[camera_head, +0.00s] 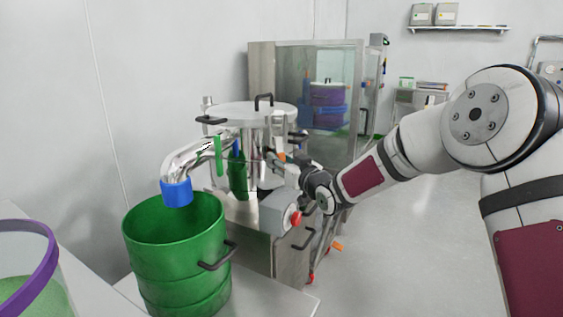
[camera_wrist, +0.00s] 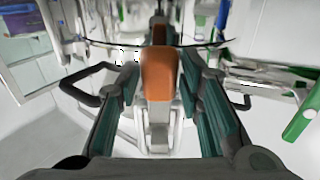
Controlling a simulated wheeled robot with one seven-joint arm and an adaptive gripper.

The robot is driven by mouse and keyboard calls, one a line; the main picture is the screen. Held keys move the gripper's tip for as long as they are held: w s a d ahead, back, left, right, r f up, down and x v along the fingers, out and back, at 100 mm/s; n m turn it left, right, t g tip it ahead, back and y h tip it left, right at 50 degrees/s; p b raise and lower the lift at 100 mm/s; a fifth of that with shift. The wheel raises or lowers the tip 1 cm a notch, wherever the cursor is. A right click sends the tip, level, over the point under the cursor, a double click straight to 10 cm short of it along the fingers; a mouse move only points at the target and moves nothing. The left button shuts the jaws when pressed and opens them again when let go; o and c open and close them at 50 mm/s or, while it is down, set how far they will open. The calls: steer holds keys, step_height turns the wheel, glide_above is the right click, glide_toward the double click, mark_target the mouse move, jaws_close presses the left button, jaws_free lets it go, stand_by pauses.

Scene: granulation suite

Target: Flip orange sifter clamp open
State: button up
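The orange sifter clamp (camera_wrist: 158,75) shows in the middle of the wrist view, with a pale metal lever or bracket below it. My gripper (camera_wrist: 160,78) is open, with one finger on each side of the clamp. Small gaps show between the clamp and the fingers, clearer on the left than on the right. In the head view a small orange part of the clamp (camera_head: 282,157) shows at the side of the steel sifter (camera_head: 268,112), beside my gripper (camera_head: 272,157). The gripper hides much of the clamp there.
The sifter's steel spout with a blue end (camera_head: 177,192) hangs over a green drum (camera_head: 150,250). Black handles (camera_wrist: 90,82) lie near my fingers in the wrist view. A glass-fronted cabinet (camera_head: 262,75) stands behind. The floor at right is clear.

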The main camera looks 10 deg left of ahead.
jaws_close()
